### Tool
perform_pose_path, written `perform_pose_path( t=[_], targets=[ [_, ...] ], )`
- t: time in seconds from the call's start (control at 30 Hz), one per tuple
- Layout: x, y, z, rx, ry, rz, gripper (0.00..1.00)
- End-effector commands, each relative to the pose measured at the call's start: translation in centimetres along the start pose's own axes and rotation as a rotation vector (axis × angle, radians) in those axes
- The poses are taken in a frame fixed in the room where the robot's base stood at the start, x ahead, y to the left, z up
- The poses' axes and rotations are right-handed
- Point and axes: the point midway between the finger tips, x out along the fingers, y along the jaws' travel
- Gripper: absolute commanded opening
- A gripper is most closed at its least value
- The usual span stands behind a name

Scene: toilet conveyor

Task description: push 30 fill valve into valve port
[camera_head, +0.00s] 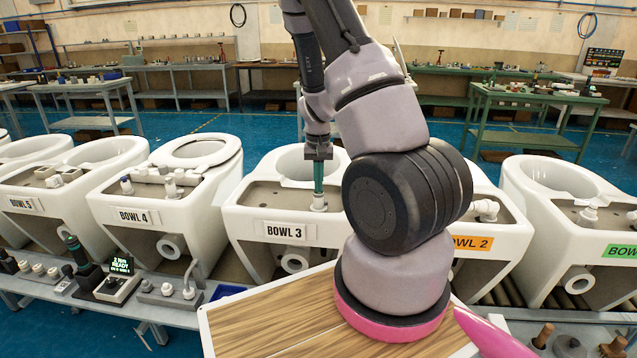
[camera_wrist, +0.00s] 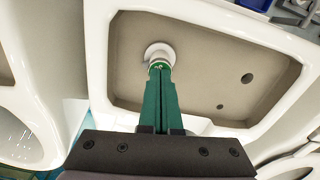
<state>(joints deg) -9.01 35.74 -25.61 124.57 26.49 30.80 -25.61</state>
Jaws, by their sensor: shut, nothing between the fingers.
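My gripper (camera_head: 318,186) points down over the bowl marked BOWL 3 (camera_head: 255,214), with its green fingers together. The white fill valve (camera_head: 319,203) stands upright right under the fingertips, on the beige deck of that bowl. In the wrist view the closed green fingers (camera_wrist: 160,72) reach to the top of the white valve (camera_wrist: 158,52), touching it or very near it. The valve port is hidden under the valve, so how deep the valve sits cannot be told. Two bare dark holes (camera_wrist: 247,78) show in the deck to the right of the valve.
Bowls marked BOWL 4 (camera_head: 135,216) and BOWL 2 (camera_head: 472,243) stand on either side. A grey bench (camera_head: 150,312) in front holds a small display reading READY (camera_head: 121,266) and several fittings. A wooden board (camera_head: 270,325) lies below my arm.

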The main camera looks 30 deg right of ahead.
Motion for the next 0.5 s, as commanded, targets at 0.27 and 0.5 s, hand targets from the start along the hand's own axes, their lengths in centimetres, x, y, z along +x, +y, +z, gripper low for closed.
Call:
perform_pose_path(
  t=[0.27,0.5],
  targets=[
    [0.37,0.03,-0.01,0.0,0.0,0.001,0.0],
    [-0.43,-0.05,-0.05,0.0,0.002,-0.001,0.0]
  ],
)
